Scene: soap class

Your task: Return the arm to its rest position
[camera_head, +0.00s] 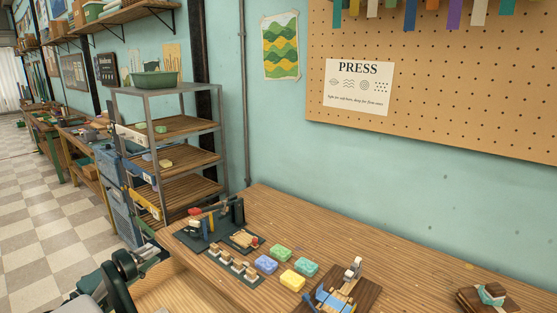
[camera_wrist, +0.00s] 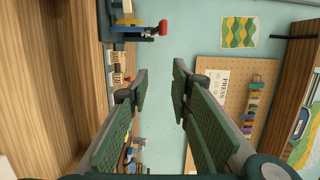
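In the wrist view my gripper (camera_wrist: 159,80) has its two green-padded fingers apart, with only teal wall showing between the tips. It is open and empty. In the head view, dark green and grey parts of my arm (camera_head: 122,268) show at the lower left, beside the left end of the wooden bench (camera_head: 400,268). The fingertips cannot be made out there. In the wrist view the bench and its tools appear turned sideways, to the left of the fingers.
The bench holds a press (camera_head: 222,218) with a red knob, a row of stamps (camera_head: 234,264), blue, green and yellow soaps (camera_head: 292,280), a blue-and-wood device (camera_head: 340,290) and a soap on a wooden stand (camera_head: 490,294). A shelf rack (camera_head: 180,158) stands behind my arm.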

